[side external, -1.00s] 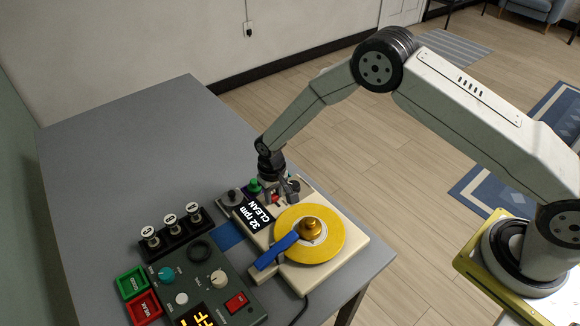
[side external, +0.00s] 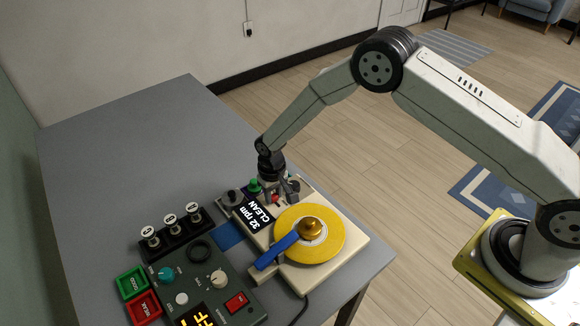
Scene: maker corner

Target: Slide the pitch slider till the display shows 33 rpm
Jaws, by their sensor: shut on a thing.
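The turntable (side external: 345,258) is a cream box with a yellow disc (side external: 332,250), a brass centre weight (side external: 310,228) and a blue arm (side external: 278,250) lying over the disc's near left edge. Its black display (side external: 256,214) reads "32 rpm CLEAN". My gripper (side external: 277,198) is low over the far end of the turntable, behind the display, and shut on a small red part, which I take to be the pitch slider (side external: 276,199). The fingers hide most of that part and its track. A green knob (side external: 254,186) stands just left of my gripper.
A dark grey knob (side external: 231,198) is at the turntable's far left corner. A black rack (side external: 172,238) with several labelled pieces, green (side external: 132,282) and red (side external: 144,307) bins, and a control box (side external: 205,285) stand to the left. The grey table (side external: 120,145) is clear at the back.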

